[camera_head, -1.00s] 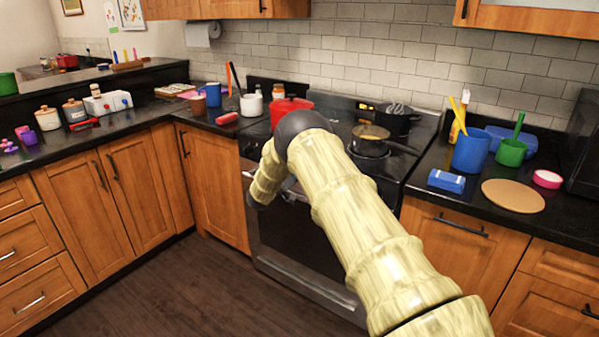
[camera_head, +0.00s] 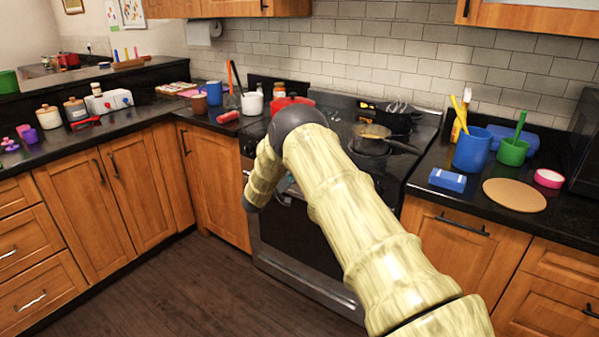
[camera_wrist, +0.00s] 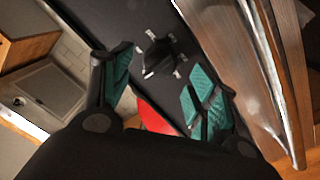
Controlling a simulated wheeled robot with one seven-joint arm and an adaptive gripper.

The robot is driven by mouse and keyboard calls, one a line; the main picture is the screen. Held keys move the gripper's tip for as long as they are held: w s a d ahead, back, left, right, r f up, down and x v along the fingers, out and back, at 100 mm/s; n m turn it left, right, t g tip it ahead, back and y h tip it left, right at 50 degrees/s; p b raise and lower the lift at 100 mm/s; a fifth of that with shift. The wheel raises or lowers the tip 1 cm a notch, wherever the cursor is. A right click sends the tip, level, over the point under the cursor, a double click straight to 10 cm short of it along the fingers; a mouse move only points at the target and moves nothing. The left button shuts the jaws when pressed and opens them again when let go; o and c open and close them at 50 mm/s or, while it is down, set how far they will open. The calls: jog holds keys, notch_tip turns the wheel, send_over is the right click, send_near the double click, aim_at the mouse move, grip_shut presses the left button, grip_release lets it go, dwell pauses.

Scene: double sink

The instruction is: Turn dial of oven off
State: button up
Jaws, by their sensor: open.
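The oven (camera_head: 300,238) stands between the counters in the head view, its front panel partly behind my arm. In the wrist view, a black dial (camera_wrist: 158,55) with light marks around it sticks out of the dark front panel. My gripper (camera_wrist: 160,72) is open, with teal pads on its fingers. The dial shows in the gap between the fingers, a little beyond their tips; I cannot tell whether they touch it. In the head view my arm hides the gripper and this dial almost fully.
The oven's metal handle (camera_wrist: 268,80) runs close to the right finger in the wrist view. A red pot (camera_head: 292,103), a pan (camera_head: 370,146) and a dark pot (camera_head: 397,120) stand on the stovetop. Counters on both sides hold cups and utensils. The floor in front is clear.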

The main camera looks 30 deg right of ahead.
jog(key=v, duration=0.9)
jog(key=shift+f, duration=0.1)
